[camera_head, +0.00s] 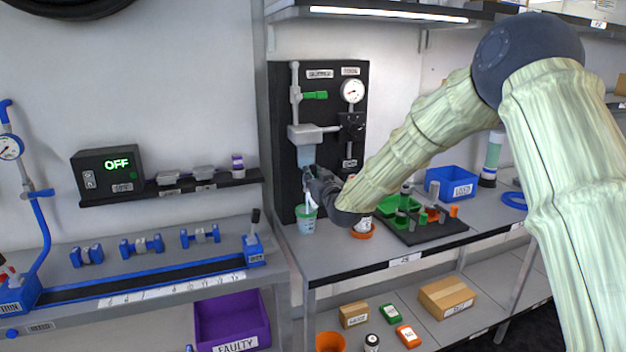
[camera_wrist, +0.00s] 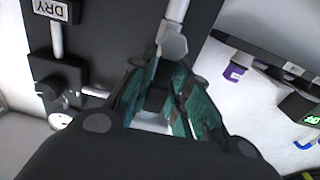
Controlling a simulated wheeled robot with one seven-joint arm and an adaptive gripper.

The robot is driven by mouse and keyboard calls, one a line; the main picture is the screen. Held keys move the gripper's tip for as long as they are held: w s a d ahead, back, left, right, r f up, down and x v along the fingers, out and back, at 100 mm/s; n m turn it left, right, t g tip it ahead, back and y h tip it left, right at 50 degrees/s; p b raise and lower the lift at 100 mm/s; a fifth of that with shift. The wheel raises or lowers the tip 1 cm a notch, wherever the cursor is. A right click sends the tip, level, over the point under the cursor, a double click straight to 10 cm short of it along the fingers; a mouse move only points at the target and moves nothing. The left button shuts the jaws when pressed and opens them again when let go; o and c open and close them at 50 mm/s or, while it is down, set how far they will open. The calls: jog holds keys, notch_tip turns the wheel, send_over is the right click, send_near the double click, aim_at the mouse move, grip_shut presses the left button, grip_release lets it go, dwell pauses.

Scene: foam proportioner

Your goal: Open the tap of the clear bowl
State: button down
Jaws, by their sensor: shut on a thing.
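The clear bowl (camera_head: 306,156) is a bluish see-through cup under a grey block (camera_head: 304,134) on the black panel. My gripper (camera_head: 311,181) is just below the bowl, at its tap, and hides most of the tap in the head view. In the wrist view the teal pads of my gripper (camera_wrist: 170,83) are on both sides of a small dark piece (camera_wrist: 155,101), which looks like the tap. My gripper is shut on it. Whether the tap is turned cannot be told.
A clear cup with a green band (camera_head: 306,220) stands on the bench below my gripper. The black panel (camera_head: 282,110) carries a gauge (camera_head: 352,90) and a green-handled valve (camera_head: 315,95). A green tray (camera_head: 400,206) and a blue bin (camera_head: 451,183) stand to the right.

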jog(key=shift+d, duration=0.1)
dwell(0.5)
jog(key=c, duration=1.3)
grip_release()
jog(key=v, duration=1.2)
